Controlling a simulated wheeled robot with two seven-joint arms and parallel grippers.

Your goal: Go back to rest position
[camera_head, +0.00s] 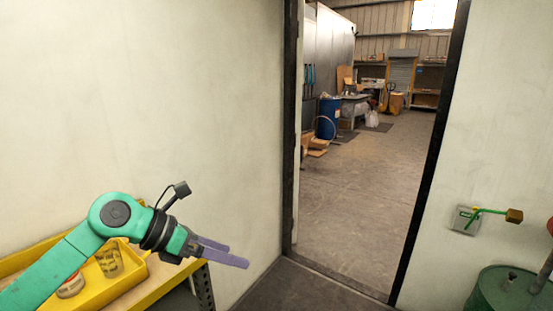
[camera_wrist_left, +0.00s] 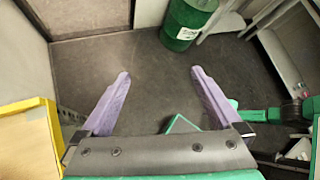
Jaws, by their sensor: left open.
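My left gripper (camera_head: 222,253) reaches in from the left in the head view, its purple fingers pointing right, in front of the pale wall and past the end of the yellow tray. In the left wrist view its two fingers (camera_wrist_left: 157,85) stand wide apart with only dark floor between them. It holds nothing. My right gripper does not show clearly in either view.
A yellow tray (camera_head: 118,289) with cans stands under my left arm. A doorway opens ahead onto a workshop floor (camera_head: 350,200). A lever switch (camera_head: 467,219) is on the right wall, above a green drum (camera_head: 500,290). The drum also shows in the wrist view (camera_wrist_left: 188,20).

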